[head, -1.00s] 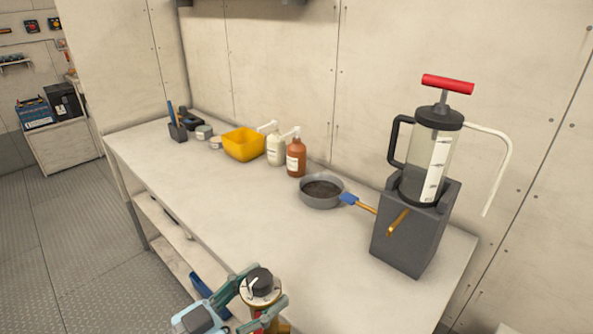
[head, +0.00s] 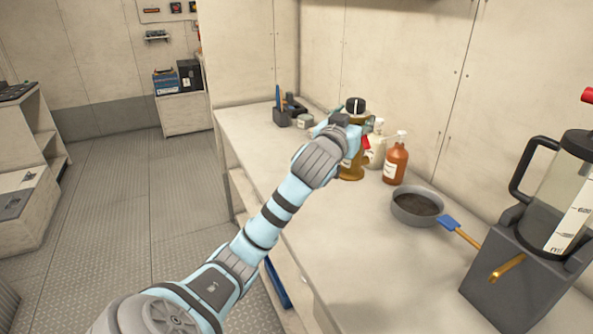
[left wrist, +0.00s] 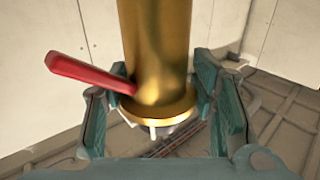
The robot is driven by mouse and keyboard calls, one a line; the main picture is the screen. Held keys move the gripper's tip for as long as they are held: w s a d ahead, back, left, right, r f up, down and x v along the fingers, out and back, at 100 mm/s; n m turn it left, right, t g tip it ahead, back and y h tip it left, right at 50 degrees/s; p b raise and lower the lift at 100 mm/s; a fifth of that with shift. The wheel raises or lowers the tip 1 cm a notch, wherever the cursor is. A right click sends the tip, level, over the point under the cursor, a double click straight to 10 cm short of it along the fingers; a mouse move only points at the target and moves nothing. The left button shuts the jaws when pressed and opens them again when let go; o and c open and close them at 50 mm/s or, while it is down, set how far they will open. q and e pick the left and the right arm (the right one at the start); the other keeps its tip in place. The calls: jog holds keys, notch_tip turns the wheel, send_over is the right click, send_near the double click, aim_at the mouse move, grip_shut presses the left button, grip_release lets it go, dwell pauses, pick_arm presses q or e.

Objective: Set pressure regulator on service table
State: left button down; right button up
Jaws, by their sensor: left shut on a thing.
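The pressure regulator is a brass cylinder (head: 352,168) with a black knob on top and a red lever at its side. In the head view it is upright over the far part of the service table (head: 330,240); I cannot tell whether its base touches the top. My left gripper (head: 357,130) is shut on it, just below the knob. In the left wrist view the brass body (left wrist: 157,45) and flange stand between the fingers (left wrist: 160,112), with the red lever (left wrist: 88,73) pointing left. My right gripper is not in view.
Beside the regulator stand a cream pump bottle (head: 376,152) and a brown pump bottle (head: 395,163). A grey pan (head: 418,207), a blue-tipped brush (head: 450,224) and a grey stand with a clear pump (head: 530,260) are nearer. A dark tool holder (head: 283,116) stands at the far end.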

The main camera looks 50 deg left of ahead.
pick_arm(q)
jog(key=a+r+y, duration=0.1)
jog(key=a+r+n+y, duration=0.1)
jog(key=a, duration=0.1)
jog(key=shift+s+r+g, duration=0.35)
jog(key=shift+s+g, duration=0.05)
notch_tip(320, 180, down, 19)
jog(key=b, duration=0.5)
jog(key=shift+f, duration=0.25)
jog(key=c, duration=0.7)
grip_release()
jog(key=shift+s, duration=0.1)
jog(key=v, duration=1.2)
jog(key=shift+p, duration=0.35)
